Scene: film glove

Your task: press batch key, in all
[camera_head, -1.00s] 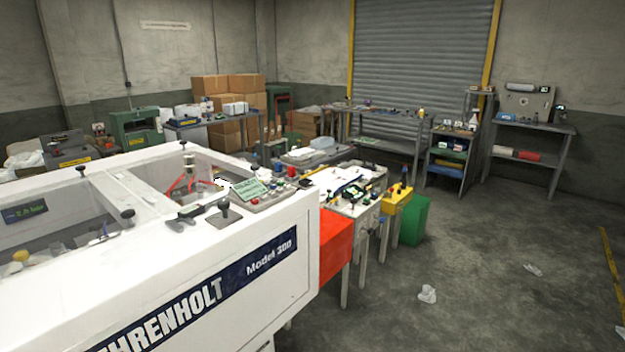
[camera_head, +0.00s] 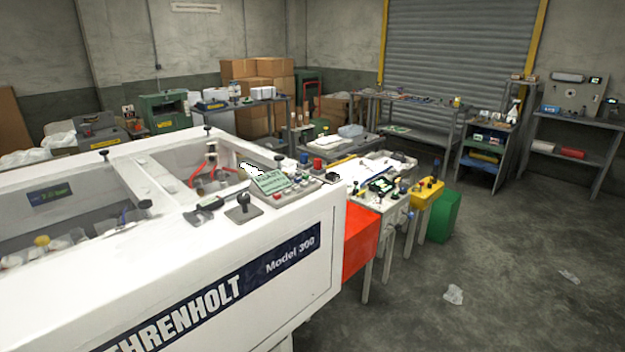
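A grey control panel (camera_head: 292,194) sits on the right end of the white Ehrenholt Model 300 machine (camera_head: 262,240). It has a tilted green display (camera_head: 270,181) with dark text, too small to read surely. Small keys, some red and some pale, lie around the display; I cannot tell which one is the batch key. My gripper is not in view.
The machine's open bays lie to the left. A red box (camera_head: 360,237), a yellow control box (camera_head: 428,192) and a green bin (camera_head: 444,216) stand right of it. Crumpled paper (camera_head: 453,294) lies on the mostly clear floor at right. Shelves stand at the back.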

